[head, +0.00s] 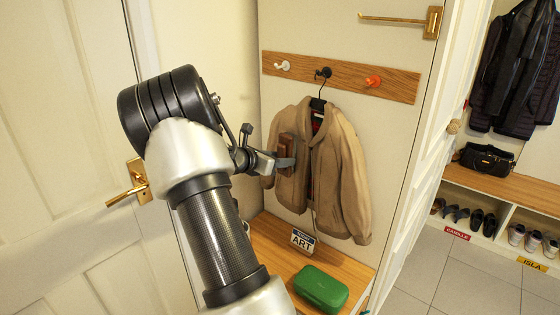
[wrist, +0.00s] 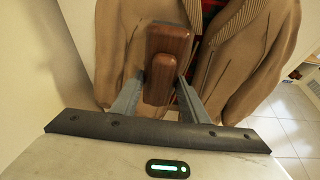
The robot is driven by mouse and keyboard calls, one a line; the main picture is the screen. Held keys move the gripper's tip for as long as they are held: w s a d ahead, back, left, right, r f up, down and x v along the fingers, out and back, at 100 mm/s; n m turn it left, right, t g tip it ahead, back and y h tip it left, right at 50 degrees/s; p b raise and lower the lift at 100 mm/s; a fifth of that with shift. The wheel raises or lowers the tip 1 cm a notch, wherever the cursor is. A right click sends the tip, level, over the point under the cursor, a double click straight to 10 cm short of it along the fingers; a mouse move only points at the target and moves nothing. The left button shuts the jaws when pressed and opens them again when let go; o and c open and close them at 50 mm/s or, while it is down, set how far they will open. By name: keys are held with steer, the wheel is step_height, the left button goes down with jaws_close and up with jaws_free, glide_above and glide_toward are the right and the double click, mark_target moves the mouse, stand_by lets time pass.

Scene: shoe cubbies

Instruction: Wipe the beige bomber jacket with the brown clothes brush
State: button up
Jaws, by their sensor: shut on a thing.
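The beige bomber jacket (head: 341,175) hangs on a black hanger from the middle hook of a wooden rail. It fills much of the wrist view (wrist: 245,60), where its ribbed collar and a red plaid lining show. My gripper (head: 287,163) is shut on the brown clothes brush (head: 284,152), in front of the jacket's left side. In the wrist view, my gripper's fingers (wrist: 160,88) hold the brush's handle, and the brush (wrist: 168,45) stands out beyond them toward the jacket. The brush's bristles are hidden, so I cannot tell whether it touches the cloth.
The rail (head: 343,79) also has a white hook and an orange hook. Below the jacket, a wooden bench (head: 272,240) bears a green case (head: 321,288) and an "ART" sign (head: 303,240). A white door (head: 65,150) stands left. Shoe cubbies (head: 510,215) and dark jackets (head: 516,70) are right.

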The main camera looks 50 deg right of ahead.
mark_target(283, 174)
steer(key=shift+r, duration=0.65)
steer(key=shift+d+f+b, duration=0.1)
steer(key=shift+f+b, duration=2.75)
steer(key=shift+f, duration=0.9)
steer(key=shift+w+r, duration=0.1)
steer(key=shift+r+p, duration=3.05)
steer(key=shift+r, duration=0.65)
steer(key=shift+d, duration=0.1)
steer(key=shift+f, duration=0.2)
steer(key=shift+f+b, duration=3.1)
steer(key=shift+f, duration=0.5)
